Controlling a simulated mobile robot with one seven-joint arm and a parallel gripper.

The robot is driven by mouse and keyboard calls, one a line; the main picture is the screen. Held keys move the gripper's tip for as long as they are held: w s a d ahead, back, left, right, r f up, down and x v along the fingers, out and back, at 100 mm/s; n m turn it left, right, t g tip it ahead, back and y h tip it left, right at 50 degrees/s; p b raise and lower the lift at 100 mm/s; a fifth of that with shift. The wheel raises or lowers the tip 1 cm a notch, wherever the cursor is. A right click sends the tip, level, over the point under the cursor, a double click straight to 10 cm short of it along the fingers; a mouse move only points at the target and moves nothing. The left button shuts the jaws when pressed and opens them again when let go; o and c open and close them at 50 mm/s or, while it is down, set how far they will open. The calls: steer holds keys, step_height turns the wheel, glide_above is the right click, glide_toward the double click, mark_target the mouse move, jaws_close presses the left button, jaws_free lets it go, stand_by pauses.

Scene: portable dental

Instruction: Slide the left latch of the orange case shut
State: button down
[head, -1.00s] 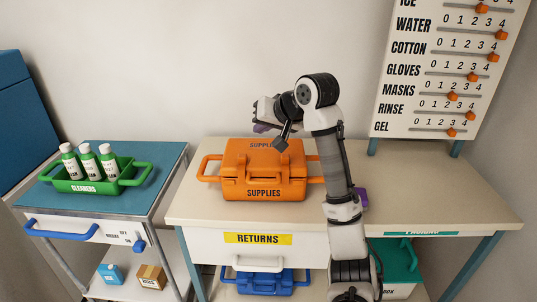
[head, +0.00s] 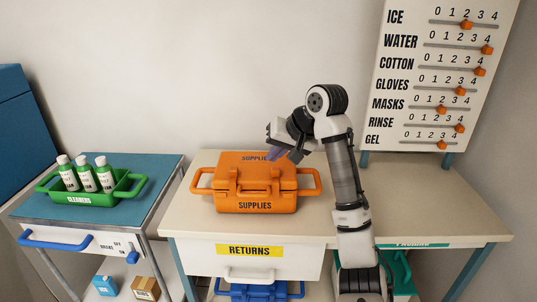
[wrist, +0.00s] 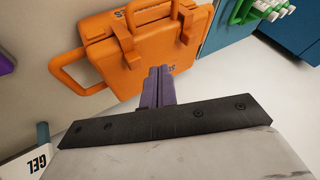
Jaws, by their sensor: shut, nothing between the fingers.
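The orange case (head: 256,192) stands closed on the table, with SUPPLIES on its front and a carry handle at each side. It has two front latches. The left latch (head: 233,186) shows in the head view and, small, in the wrist view (wrist: 190,24). The right latch (wrist: 124,36) is nearer in the wrist view. I cannot tell how far either is slid. My gripper (head: 274,154) is above the case's top, its purple fingers pointing down.
A cart with a green CLEANERS tote (head: 80,198) stands left of the table (head: 420,200). A slider board (head: 440,80) rises at the back right. A purple thing (wrist: 5,52) lies at the wrist view's left edge.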

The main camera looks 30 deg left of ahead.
mark_target(233, 169)
steer(key=p+x, duration=0.1)
steer(key=x, duration=0.6)
steer(key=shift+a+f, duration=0.15)
steer(key=s+a, duration=0.1)
steer(key=a+p, duration=0.1)
steer(key=shift+s+a, duration=0.35)
steer(key=shift+a, duration=0.05)
steer(key=shift+s+a+f, duration=0.1)
steer(key=shift+s+a, duration=0.05)
steer(key=shift+a, duration=0.2)
steer(key=s+a+p, duration=0.2)
steer(key=a, duration=0.1)
steer(key=shift+d, duration=0.1)
